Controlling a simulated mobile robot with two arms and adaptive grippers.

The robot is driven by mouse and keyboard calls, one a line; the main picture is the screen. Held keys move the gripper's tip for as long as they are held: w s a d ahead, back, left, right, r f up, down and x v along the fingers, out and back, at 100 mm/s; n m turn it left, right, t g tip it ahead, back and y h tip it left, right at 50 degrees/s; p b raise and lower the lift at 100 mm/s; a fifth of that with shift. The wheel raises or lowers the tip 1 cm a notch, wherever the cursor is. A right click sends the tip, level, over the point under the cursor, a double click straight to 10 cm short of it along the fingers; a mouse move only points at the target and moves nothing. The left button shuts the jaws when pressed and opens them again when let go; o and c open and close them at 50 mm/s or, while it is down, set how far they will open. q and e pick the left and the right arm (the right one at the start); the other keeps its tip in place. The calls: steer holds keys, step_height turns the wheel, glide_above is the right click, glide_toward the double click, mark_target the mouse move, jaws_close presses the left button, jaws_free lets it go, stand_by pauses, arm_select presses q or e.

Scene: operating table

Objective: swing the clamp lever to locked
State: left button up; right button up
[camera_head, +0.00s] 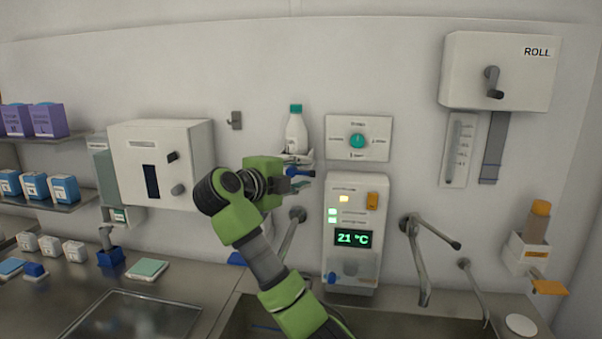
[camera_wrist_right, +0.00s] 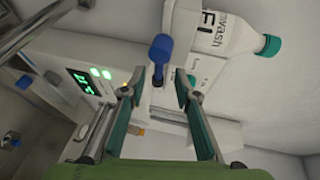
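The clamp lever (camera_wrist_right: 160,52) has a blue knob and shows at top centre of the right wrist view, beside the white bottle. In the head view its blue end (camera_head: 298,171) shows just below the bottle, partly hidden by my right gripper. My right gripper (camera_wrist_right: 158,84) is open, with its teal-padded fingers on either side of the lever's line. The lever shows beyond and between the fingertips; I cannot tell whether they touch it. In the head view the right gripper (camera_head: 298,183) is at the bottle holder. My left gripper is not in view.
The white bottle (camera_head: 296,132) with a teal cap stands in a wall holder. A dial panel (camera_head: 340,150) is to its right, above a control box (camera_head: 375,215) reading 21 °C. Taps (camera_head: 418,255) stick out over the sink. A white dispenser (camera_head: 190,140) hangs left of my arm.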

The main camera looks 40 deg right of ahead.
steer(key=shift+w, duration=0.1)
steer(key=shift+f, duration=0.1)
steer(key=c, duration=0.5)
jaws_close()
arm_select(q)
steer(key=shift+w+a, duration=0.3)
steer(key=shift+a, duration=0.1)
